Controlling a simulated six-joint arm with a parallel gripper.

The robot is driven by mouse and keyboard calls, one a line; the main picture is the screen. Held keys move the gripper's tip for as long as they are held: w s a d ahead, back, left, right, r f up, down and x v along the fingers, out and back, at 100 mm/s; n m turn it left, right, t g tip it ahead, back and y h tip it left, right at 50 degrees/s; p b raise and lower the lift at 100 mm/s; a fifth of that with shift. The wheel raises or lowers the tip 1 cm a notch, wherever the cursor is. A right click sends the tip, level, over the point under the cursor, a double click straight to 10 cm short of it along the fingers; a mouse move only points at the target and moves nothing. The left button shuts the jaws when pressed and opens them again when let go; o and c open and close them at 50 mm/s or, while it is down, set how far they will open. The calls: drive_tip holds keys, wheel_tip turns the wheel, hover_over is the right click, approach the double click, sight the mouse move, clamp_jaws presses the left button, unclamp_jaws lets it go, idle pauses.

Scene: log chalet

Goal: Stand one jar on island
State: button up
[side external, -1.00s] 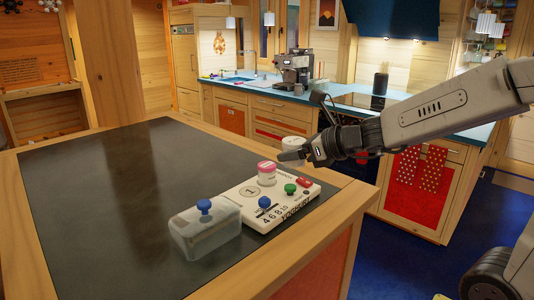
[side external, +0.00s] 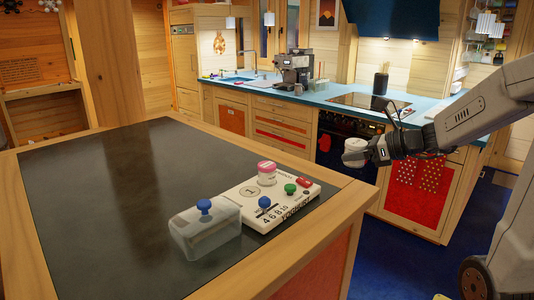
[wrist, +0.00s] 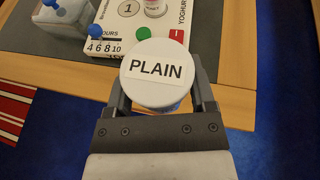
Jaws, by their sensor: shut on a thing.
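My gripper (side external: 370,153) is shut on a jar (side external: 355,147) with a white lid and holds it upright in the air, right of the island's corner in the side view. In the wrist view the jar (wrist: 156,72) sits between my two fingers and its lid reads PLAIN; the lid hides most of its body. The island (side external: 100,190) has a dark top with a wooden rim. A second jar with a pink lid (side external: 266,168) stands in the white yoghurt maker (side external: 248,190) on the island, partly cut off in the wrist view.
A clear cover with a blue knob (side external: 205,232) sits on the island beside the yoghurt maker. The yoghurt maker has blue and green knobs and a red switch (side external: 304,182). The dark top left of these is bare. A kitchen counter (side external: 330,92) runs behind.

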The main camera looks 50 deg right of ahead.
drive_tip(key=shift+s+d+f, duration=0.25)
drive_tip(key=shift+s+d, duration=0.75)
drive_tip(key=shift+s, duration=0.3)
hover_over(329, 187)
drive_tip(key=s, duration=0.1)
drive_tip(key=f, duration=0.8)
drive_tip(key=shift+a+f, duration=0.2)
drive_tip(key=shift+f, duration=0.05)
drive_tip(key=shift+w+d+f, duration=0.15)
drive_tip(key=shift+w+f, duration=0.2)
drive_tip(key=shift+f, duration=0.05)
drive_tip(key=shift+w+d+f, duration=0.1)
drive_tip(key=shift+w+f, duration=0.15)
drive_tip(key=shift+f, duration=1.6)
drive_tip(key=shift+f, duration=0.15)
